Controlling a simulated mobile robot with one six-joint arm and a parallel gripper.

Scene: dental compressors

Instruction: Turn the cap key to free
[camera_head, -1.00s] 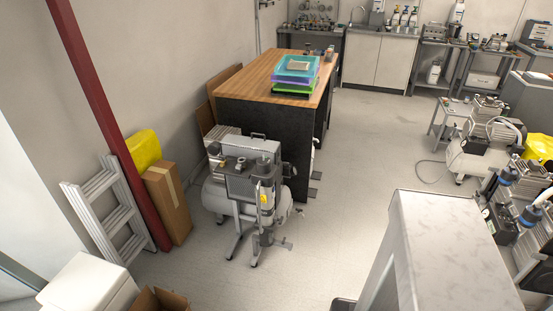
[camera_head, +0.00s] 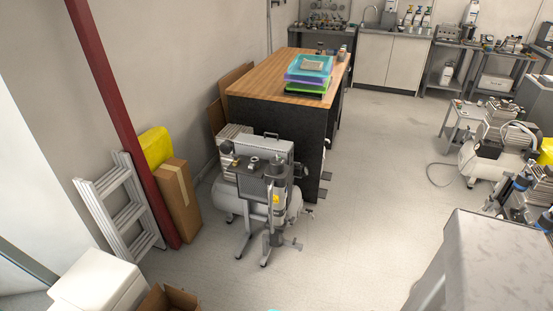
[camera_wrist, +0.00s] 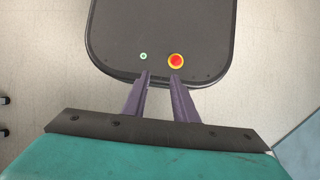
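A grey dental compressor (camera_head: 258,205) stands on the floor in front of the wooden-topped bench in the head view. It has a horizontal tank, a grey box with a handle on top, and upright cylinders in front with a small yellow mark. I cannot make out a cap key at this size. My gripper (camera_wrist: 160,77) shows in the wrist view, its two dark fingers apart with nothing between them. It points down above a dark rounded panel, probably my own base, with a red button and a small green one. It is well away from the compressor.
The bench (camera_head: 270,73) carries stacked coloured trays (camera_head: 308,72). A ladder (camera_head: 122,212), a cardboard box (camera_head: 176,200) and a red post (camera_head: 120,120) stand left. More compressors (camera_head: 490,155) stand right, behind a grey cabinet (camera_head: 495,260). The central floor (camera_head: 350,215) is clear.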

